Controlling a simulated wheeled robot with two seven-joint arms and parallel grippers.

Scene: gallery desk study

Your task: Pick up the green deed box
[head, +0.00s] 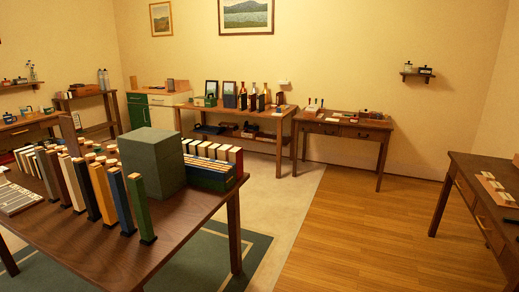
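A large dark green box (153,163), which fits the name green deed box, stands upright on the dark wooden table (112,256) at the near left. Its top and two sides show, and it looks shut. Upright book-like blocks stand close in front of it and to its left. A green holder with a row of pale-topped blocks (211,168) stands close to its right. A much smaller green box (205,101) is on the back table. Neither of my grippers is in view.
Several upright coloured blocks (140,208) line the near table's front. A back table (255,114) holds bottles and frames. A desk (342,128) stands right of it, and another table (462,176) at the far right. The wooden floor (345,235) between is clear.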

